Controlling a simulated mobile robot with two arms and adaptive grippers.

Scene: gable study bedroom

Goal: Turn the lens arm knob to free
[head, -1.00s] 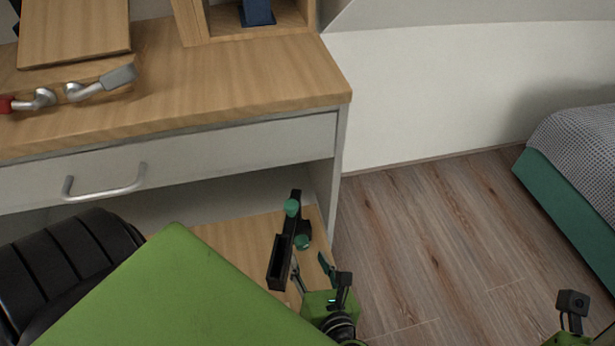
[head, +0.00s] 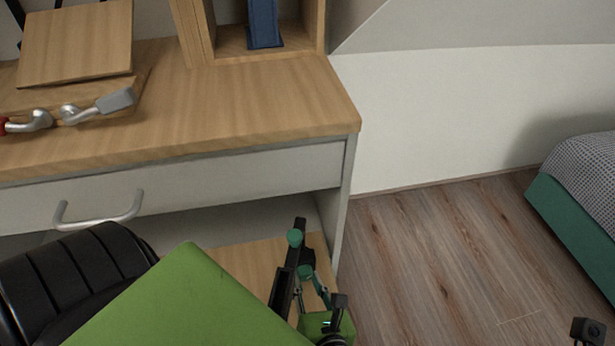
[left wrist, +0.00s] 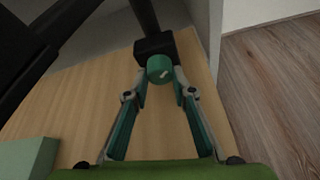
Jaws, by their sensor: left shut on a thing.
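A black lens arm (head: 283,288) stands over the low wooden shelf under the desk, with an upper green knob (head: 295,237) and a lower green knob (head: 305,271). In the left wrist view the gripped green knob (left wrist: 158,65) has a short pale mark, slanted up to the right, and sits in front of a black joint block (left wrist: 178,42). My left gripper (head: 309,282) is shut on the lower knob, one fingertip on each side of it. It also shows in the left wrist view (left wrist: 160,77). My right gripper is out of view; only a wrist part shows at bottom right.
The desk (head: 250,100) with its drawer handle (head: 98,212) is above and behind. A wooden shelf board (left wrist: 80,95) lies below the knob. Open floor (head: 440,260) and a bed (head: 575,215) are to the right.

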